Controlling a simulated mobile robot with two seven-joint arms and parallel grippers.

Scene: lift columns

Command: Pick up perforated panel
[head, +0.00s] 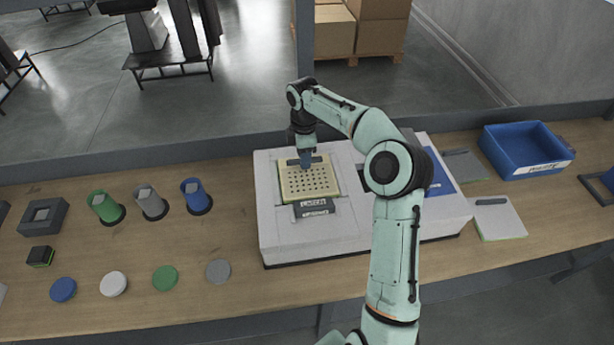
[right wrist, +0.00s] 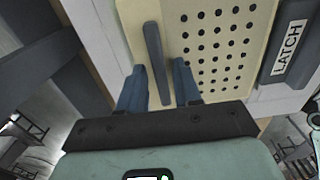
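The perforated panel (head: 309,182) is a cream plate with rows of dark holes, lying in the white console. It also fills much of the right wrist view (right wrist: 210,45). A dark grey bar handle (right wrist: 154,50) stands along one edge of it. My right gripper (head: 306,160) is at the panel's far edge. In the right wrist view its two blue fingers (right wrist: 159,66) are apart, one on each side of the handle, with gaps showing. How deep they reach is hard to tell. My left gripper is not in view.
A dark plate marked LATCH (right wrist: 288,48) sits beside the panel. The white console (head: 285,243) stands on a wooden bench (head: 180,245). Coloured cups and discs lie to the left. A blue bin (head: 527,150) stands at the right. My right arm crosses over the console.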

